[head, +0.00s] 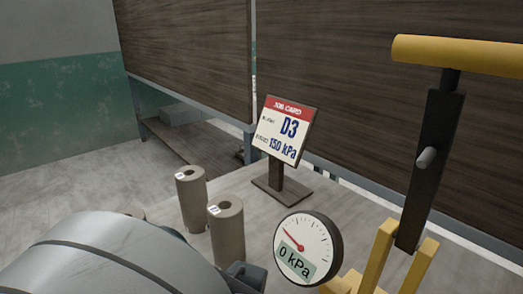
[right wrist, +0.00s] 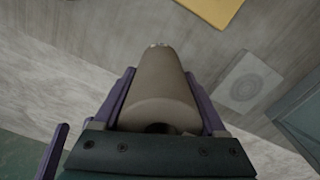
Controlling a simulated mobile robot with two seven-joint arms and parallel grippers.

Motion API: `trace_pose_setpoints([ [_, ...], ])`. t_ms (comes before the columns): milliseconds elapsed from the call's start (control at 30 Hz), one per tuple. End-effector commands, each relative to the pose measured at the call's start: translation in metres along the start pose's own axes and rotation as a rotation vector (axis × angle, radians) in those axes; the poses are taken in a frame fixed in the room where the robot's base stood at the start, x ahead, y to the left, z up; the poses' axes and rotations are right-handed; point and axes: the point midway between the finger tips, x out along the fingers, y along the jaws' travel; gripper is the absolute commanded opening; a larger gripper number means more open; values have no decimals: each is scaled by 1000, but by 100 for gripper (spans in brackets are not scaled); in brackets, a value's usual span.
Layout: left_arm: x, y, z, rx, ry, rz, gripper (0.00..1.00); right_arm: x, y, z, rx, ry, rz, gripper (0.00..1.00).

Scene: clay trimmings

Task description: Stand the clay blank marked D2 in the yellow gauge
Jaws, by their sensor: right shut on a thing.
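My right gripper (right wrist: 158,110) is shut on a grey-brown clay cylinder (right wrist: 155,85), seen in the right wrist view; no readable mark shows on it. Two upright clay blanks, a farther one (head: 192,202) and a nearer one (head: 228,235), stand on the table in the head view, with white labels too small to read. The yellow gauge (head: 385,255) stands at the right, cut off by the bottom edge, with a dark lever and yellow handle (head: 455,53). Its dial (head: 307,248) reads 0 kPa. My left gripper is not seen.
A job card (head: 282,130) on a stand reads D3 and 150 kPa. A grey square pad with a ring (right wrist: 247,82) and a yellow surface (right wrist: 215,8) lie beyond the held cylinder. Dark brown panels (head: 185,50) rise behind the table. My grey arm hides the lower left.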

Motion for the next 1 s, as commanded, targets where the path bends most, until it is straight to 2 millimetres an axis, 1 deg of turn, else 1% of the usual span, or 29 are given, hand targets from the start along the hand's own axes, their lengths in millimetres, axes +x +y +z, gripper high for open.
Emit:
trace_pose_setpoints([
  [33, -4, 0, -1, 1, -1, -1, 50, -3, -6, 14, 7, -5, -1, 0],
  [300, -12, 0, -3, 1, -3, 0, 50, -2, -36, 85, 10, -5, -3, 0],
  [400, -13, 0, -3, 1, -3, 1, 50, -2, -45, 106, 9, -4, -2, 0],
  [500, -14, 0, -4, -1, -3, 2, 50, -2, -51, 122, 7, -4, 1, 0],
  [667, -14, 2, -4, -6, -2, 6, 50, -2, -55, 134, 5, -2, 1, 0],
  [767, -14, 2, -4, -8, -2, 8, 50, -2, -61, 146, 8, -3, 0, 0],
  [800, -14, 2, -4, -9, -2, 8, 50, 3, -62, 148, 6, -1, 0, 0],
  [900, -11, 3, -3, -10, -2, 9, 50, 22, -62, 146, 5, 1, -2, 0],
  [1000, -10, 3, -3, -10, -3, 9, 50, 32, -61, 146, 5, 0, 1, 0],
])
